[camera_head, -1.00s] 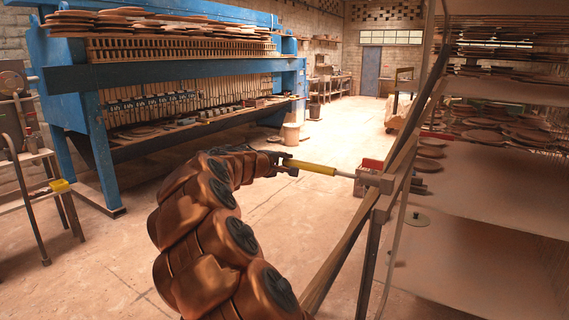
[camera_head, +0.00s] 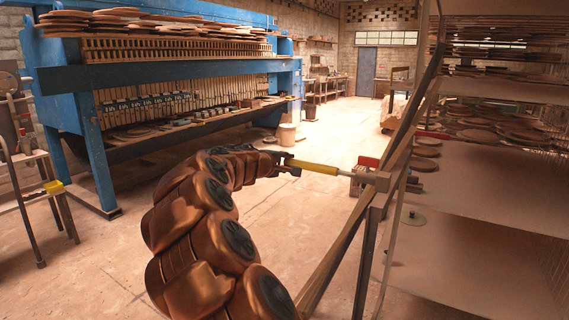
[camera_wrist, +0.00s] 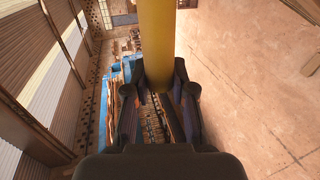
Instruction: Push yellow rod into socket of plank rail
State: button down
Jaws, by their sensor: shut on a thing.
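The yellow rod (camera_head: 316,167) is held roughly level in my gripper (camera_head: 284,163), which is shut on its left end. A thin pale tip (camera_head: 345,173) runs from the rod's right end to the socket block (camera_head: 371,180) on the plank rail (camera_head: 340,251). The tip appears to meet the block's left side; how deep it sits I cannot tell. In the wrist view the yellow rod (camera_wrist: 157,40) fills the top centre between the dark fingers of my gripper (camera_wrist: 160,85). The rod's tip and the socket are out of that view.
A red box (camera_head: 367,162) sits just behind the socket block. Shelves (camera_head: 480,190) with discs stand to the right. Open floor lies between.

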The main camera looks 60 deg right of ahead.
aim_at(298, 164)
jog(key=shift+s+d+b, duration=0.1)
jog(key=shift+s+b, duration=0.65)
jog(key=shift+s, duration=1.45)
jog(key=c, duration=0.9)
grip_release()
jog(key=v, duration=1.2)
